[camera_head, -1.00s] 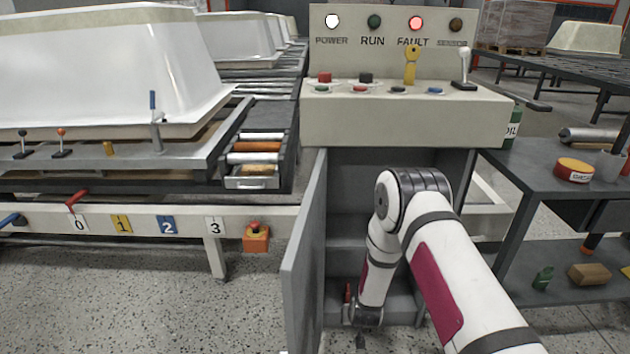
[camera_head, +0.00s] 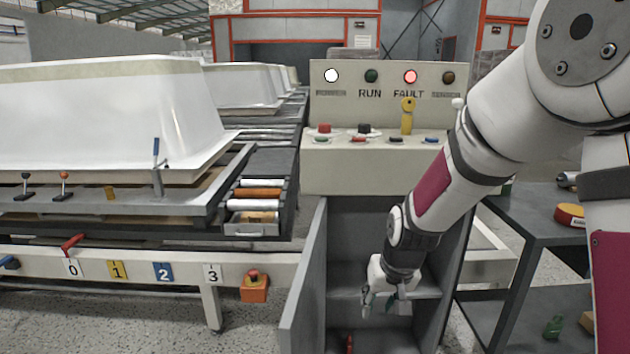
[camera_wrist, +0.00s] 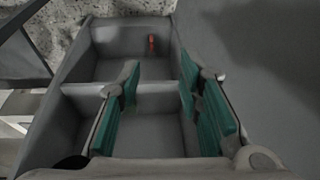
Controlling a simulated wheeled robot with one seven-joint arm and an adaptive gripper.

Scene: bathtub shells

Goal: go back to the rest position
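My gripper (camera_head: 385,303) is in front of the open grey cabinet (camera_head: 345,225) under the control panel, at the height of its shelf. In the wrist view my gripper (camera_wrist: 163,112) has its two green-padded fingers spread apart with nothing between them. A small red object (camera_wrist: 151,44) lies beyond the fingertips in the far compartment. It also shows low in the cabinet in the head view (camera_head: 349,344).
The cabinet door (camera_head: 305,285) stands open on the left. The control panel (camera_head: 385,165) above has a lit power lamp and a lit red fault lamp (camera_head: 410,76). A dark side table (camera_head: 540,215) stands at right. A conveyor with bathtub shells (camera_head: 100,115) is at left.

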